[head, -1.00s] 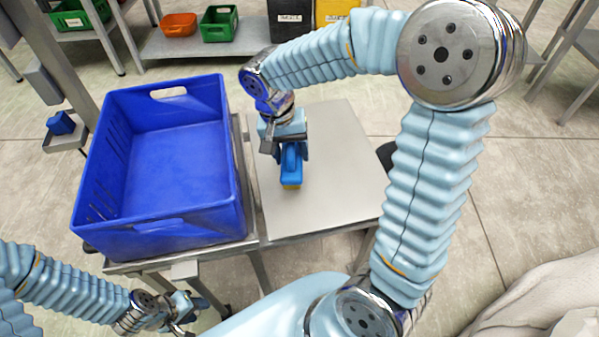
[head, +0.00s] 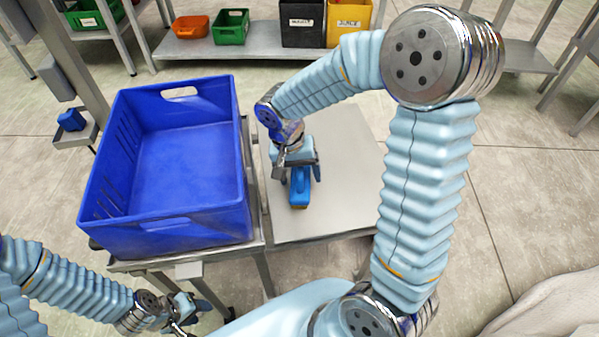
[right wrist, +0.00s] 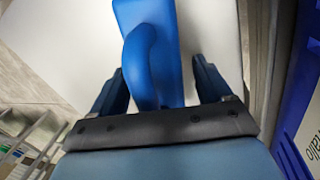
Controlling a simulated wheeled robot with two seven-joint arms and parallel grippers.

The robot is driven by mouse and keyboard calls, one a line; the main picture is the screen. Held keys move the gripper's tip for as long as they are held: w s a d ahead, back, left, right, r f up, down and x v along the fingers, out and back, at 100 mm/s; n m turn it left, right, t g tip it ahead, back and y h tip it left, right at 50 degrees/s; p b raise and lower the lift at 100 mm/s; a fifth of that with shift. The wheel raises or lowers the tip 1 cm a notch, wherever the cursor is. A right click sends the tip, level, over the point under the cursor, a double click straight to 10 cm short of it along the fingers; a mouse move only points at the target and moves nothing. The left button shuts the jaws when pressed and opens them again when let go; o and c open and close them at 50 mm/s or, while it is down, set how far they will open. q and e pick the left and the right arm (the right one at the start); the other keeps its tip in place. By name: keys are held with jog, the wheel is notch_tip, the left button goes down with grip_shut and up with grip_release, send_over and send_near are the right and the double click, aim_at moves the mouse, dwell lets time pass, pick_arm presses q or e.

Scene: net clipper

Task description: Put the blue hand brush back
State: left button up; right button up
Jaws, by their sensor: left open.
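The blue hand brush (head: 299,190) rests on the grey table top (head: 345,195), right of the blue crate. My right gripper (head: 300,177) is above it, its fingers spread on either side. In the right wrist view, the brush (right wrist: 150,50) and its raised handle lie between the two dark fingers of the right gripper (right wrist: 160,88). The right finger is clear of the brush; the left one is close to the handle, and contact cannot be told. My left gripper (head: 184,312) is open and empty, low at the left.
A big empty blue crate (head: 165,232) stands on the left part of the bench. A small blue item (head: 71,120) sits on a side shelf (head: 78,138). Orange, green, black and yellow bins stand on a rack behind. The table top around the brush is clear.

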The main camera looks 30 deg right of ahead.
notch_tip(320, 180, up, 12)
jog(key=w+a+p, duration=0.1)
jog(key=a, duration=0.1)
dwell(0.4)
